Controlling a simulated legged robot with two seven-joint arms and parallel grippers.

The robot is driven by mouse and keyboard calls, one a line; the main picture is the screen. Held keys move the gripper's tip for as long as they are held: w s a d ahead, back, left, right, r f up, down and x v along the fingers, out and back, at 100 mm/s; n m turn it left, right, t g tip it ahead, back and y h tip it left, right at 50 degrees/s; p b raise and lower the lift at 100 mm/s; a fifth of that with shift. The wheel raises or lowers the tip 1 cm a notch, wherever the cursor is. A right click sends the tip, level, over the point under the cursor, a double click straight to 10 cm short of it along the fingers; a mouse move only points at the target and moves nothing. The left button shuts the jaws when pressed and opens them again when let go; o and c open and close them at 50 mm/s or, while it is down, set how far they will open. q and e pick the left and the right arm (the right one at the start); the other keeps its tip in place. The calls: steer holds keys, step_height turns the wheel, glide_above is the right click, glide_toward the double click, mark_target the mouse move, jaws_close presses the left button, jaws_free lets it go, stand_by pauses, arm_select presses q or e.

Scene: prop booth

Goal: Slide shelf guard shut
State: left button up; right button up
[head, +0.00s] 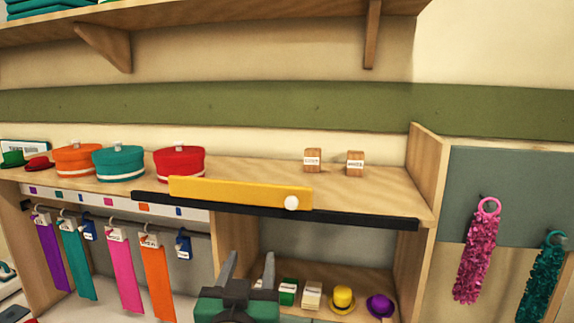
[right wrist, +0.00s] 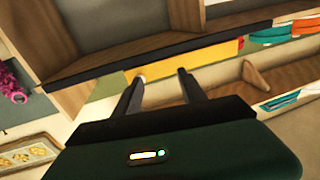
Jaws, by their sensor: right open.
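The yellow shelf guard (head: 235,191) sits on a black rail (head: 365,215) along the shelf's front edge. It covers the middle-left part, and bare rail shows on both sides. Its white knob (head: 292,203) is at its right end. My right gripper (head: 250,258) is open and empty, below the guard in the head view and apart from the knob there. The right wrist view shows the guard (right wrist: 195,56) beyond the open fingers (right wrist: 160,76), with the knob (right wrist: 141,78) by the left fingertip; contact cannot be told. My left gripper is not in view.
Orange (head: 75,160), teal (head: 118,163) and red (head: 180,163) hats stand on the shelf behind the rail at left, two small labelled wooden blocks (head: 313,160) at right. Ribbons (head: 120,270) hang lower left. A yellow hat (head: 342,298) and purple hat (head: 380,305) sit below.

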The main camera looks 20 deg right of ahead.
steer(key=s+d+r+m+g+h+p, duration=0.1)
steer(key=s+r+m+g+h+p, duration=0.1)
steer(key=s+r+h, duration=0.3)
steer(key=y+p, duration=0.2)
steer(key=p, duration=0.2)
glide_toward(290, 206)
steer(key=x, duration=0.9)
steer(key=shift+r, duration=0.15)
steer(key=shift+w+d, duration=0.15)
steer(key=shift+w, duration=0.1)
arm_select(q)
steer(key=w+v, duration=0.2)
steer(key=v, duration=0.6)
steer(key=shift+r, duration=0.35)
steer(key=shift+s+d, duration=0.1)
arm_select(e)
steer(key=shift+s, duration=0.15)
jaws_close()
